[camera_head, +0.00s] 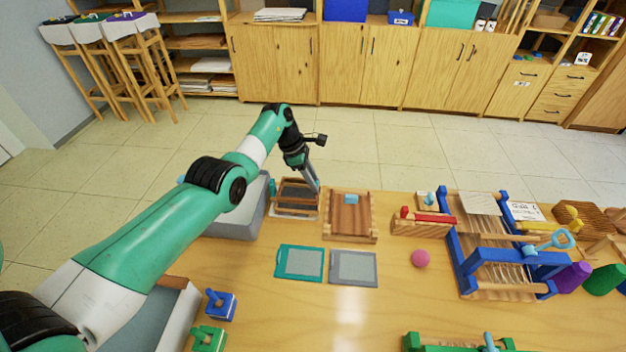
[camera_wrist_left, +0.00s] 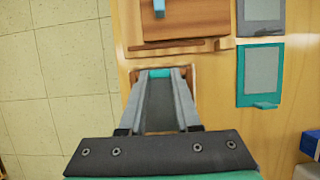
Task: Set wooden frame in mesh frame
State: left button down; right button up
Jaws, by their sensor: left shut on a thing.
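The wooden frame (camera_head: 292,211), a brown rectangular rim with a dark grey middle, is at the table's back edge in the head view. My left gripper (camera_head: 316,189) reaches down to its right side and is shut on it. In the left wrist view its wood (camera_wrist_left: 192,76) shows around the fingertips (camera_wrist_left: 160,76), with a small teal patch between them. Whether it rests on something below is unclear. A teal-rimmed mesh frame (camera_head: 278,262) and a grey-rimmed mesh frame (camera_head: 353,252) lie flat nearer the front. My right gripper is not in view.
A wooden tray with a light-blue handle (camera_head: 351,199) stands close right of the wooden frame. A grey tub (camera_head: 252,215) is on its left. A pink ball (camera_head: 420,258) and blue loom (camera_head: 470,262) stand further right. Bare table lies in front of the mesh frames.

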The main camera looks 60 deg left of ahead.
pick_arm(q)
jog(key=shift+f, duration=0.15)
dwell(0.4)
jog(key=shift+f+b, duration=0.6)
jog(key=shift+b, duration=0.1)
jog(key=shift+f+b, duration=0.45)
jog(key=shift+f, duration=0.2)
dwell(0.7)
dwell(0.3)
jog(key=c, duration=0.5)
grip_release()
jog(key=shift+c, duration=0.2)
jog(key=p+v, duration=0.7)
jog(key=v, duration=0.4)
jog(key=shift+r, duration=0.3)
